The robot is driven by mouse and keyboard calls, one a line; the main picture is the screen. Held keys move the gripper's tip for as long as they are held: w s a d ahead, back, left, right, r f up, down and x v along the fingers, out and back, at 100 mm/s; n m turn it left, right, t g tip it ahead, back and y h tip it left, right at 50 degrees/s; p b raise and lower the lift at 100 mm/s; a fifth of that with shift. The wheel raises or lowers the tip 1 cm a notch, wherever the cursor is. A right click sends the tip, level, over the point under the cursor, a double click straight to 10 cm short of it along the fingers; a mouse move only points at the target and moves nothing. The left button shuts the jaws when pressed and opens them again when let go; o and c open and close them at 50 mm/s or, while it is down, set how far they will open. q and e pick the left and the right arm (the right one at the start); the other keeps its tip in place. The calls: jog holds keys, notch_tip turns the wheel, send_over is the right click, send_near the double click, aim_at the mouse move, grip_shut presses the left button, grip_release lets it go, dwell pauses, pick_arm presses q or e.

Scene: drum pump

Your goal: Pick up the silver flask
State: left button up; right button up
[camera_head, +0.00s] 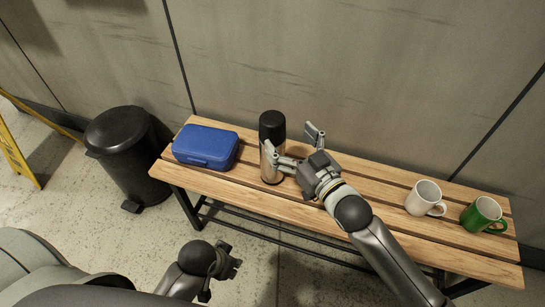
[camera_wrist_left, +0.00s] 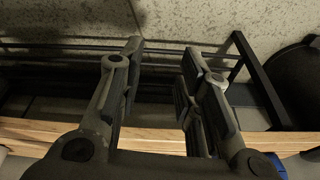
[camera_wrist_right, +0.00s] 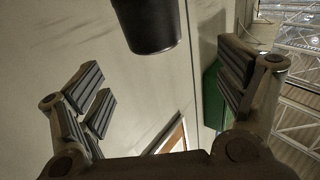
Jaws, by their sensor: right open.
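The silver flask (camera_head: 272,172) with a black cap stands upright on the wooden bench, right of the blue box. My right gripper (camera_head: 292,146) is open at the flask's right side. One finger overlaps the flask's front in the head view; I cannot tell whether it touches. In the right wrist view, a black cylinder (camera_wrist_right: 150,25), seemingly the flask's cap, shows at the top, between the spread fingers of the gripper (camera_wrist_right: 160,65). My left gripper (camera_head: 226,265) is low in front of the bench. Its fingers are apart and empty in the left wrist view (camera_wrist_left: 162,52).
The slatted bench (camera_head: 385,222) stands against a grey wall. A blue box (camera_head: 206,146) is at its left, a white mug (camera_head: 422,197) and a green mug (camera_head: 481,214) at its right. A black bin (camera_head: 125,155) stands left of the bench, near a yellow frame (camera_head: 17,150).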

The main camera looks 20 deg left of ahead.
aim_at(273, 118)
jog(key=x, duration=0.3)
jog(key=shift+w, duration=0.1)
pick_arm(q)
jog(key=b+v, duration=0.1)
jog(key=v, duration=0.6)
jog(key=shift+w+r+b, duration=0.15)
jog(key=shift+w+b, duration=0.1)
jog(key=shift+b, duration=0.15)
pick_arm(e)
jog(key=shift+x, duration=2.7)
pick_arm(q)
jog(key=shift+a, duration=0.1)
pick_arm(e)
jog(key=shift+w+d, duration=0.1)
jog(key=shift+w, duration=0.05)
jog(key=c, duration=1.6)
jog(key=shift+c, duration=0.9)
jog(key=shift+r, duration=0.15)
